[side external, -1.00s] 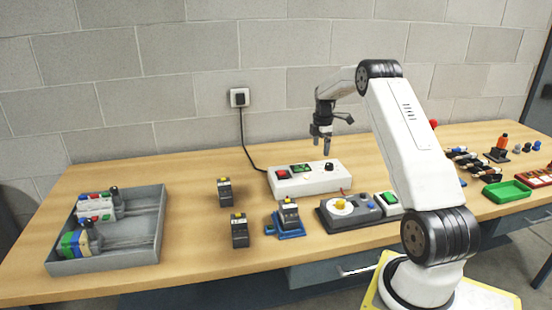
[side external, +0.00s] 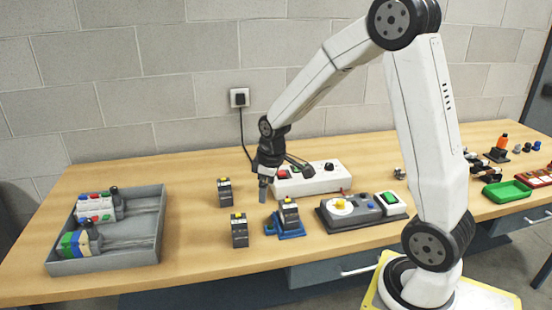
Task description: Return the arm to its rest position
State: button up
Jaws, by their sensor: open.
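My gripper (side external: 264,188) points down over the middle of the bench, in front of the left end of the white control box. It is open and I see nothing between its fingers. Its fingertips appear to the right of one small dark block (side external: 224,191) and above-left of the blue holder. From this angle I cannot tell the exact height of the fingertips above the wood. My arm is folded up and reaches left from its base on the yellow-edged plate.
The white control box (side external: 325,178) is partly hidden behind my gripper. Dark blocks stand at front (side external: 239,230) and in a blue holder (side external: 290,229). A grey unit with a yellow knob (side external: 343,205) lies right. A grey tray (side external: 160,225) holds tools at left. A green tray (side external: 507,191) is far right.

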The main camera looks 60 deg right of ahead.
jog(key=s+a+f+m, duration=0.1)
jog(key=s+a+m, duration=0.2)
jog(key=s+a, duration=0.7)
jog(key=shift+s+a+f+t, duration=0.25)
jog(key=shift+s+a+t, duration=0.15)
jog(key=shift+a, duration=0.15)
